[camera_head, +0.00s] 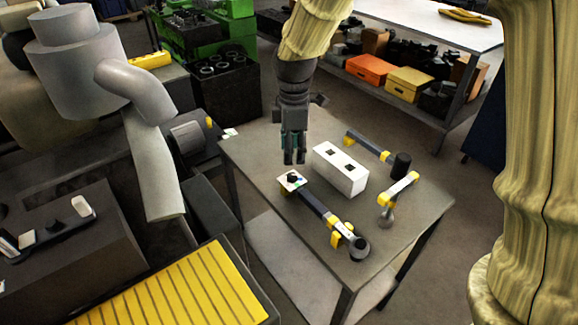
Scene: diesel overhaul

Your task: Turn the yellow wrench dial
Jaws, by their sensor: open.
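A dark wrench-like bar (312,203) lies on the grey table. At its near end are yellow blocks (338,237), a white label and a dark round head (359,248). At its far end is a small white plate with a black knob (293,179), which looks like a dial. My gripper (294,160) points down just above and behind this knob, with a small apparent gap. It is open and holds nothing visible. A second bar with yellow ends (369,147) lies behind the white block. I cannot tell which yellow part is the named dial.
A yellow-and-white tool (399,189) on a grey stem stands near the right edge. The table's left front (270,190) is bare. A shelf with orange and yellow boxes (408,84) is behind.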

